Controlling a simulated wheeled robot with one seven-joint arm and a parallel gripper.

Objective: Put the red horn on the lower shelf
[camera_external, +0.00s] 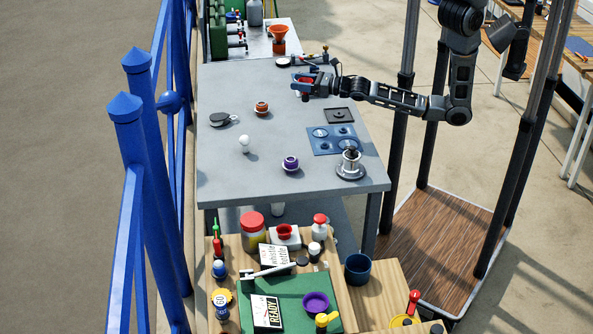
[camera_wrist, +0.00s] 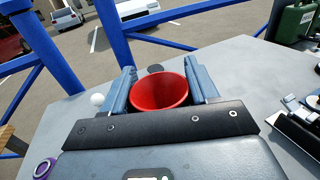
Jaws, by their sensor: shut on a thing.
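The red horn (camera_wrist: 160,92) is between the two blue-grey fingers of my gripper (camera_wrist: 162,78) in the wrist view, its wide round mouth facing the camera. In the external view my gripper (camera_external: 303,84) is over the far right part of the grey table (camera_external: 222,165), shut on the horn, of which only a little red shows. Whether the horn touches the tabletop I cannot tell. A grey lower shelf (camera_external: 343,226) shows below the table's near edge, mostly hidden by the tabletop.
On the tabletop are an orange-brown ring-like piece (camera_external: 261,108), a white knob (camera_external: 244,144), a purple piece (camera_external: 291,163), a blue plate (camera_external: 333,139) and a metal winch-like piece (camera_external: 350,165). A blue railing (camera_external: 150,190) runs along the left. A cluttered wooden bench (camera_external: 352,297) stands in front.

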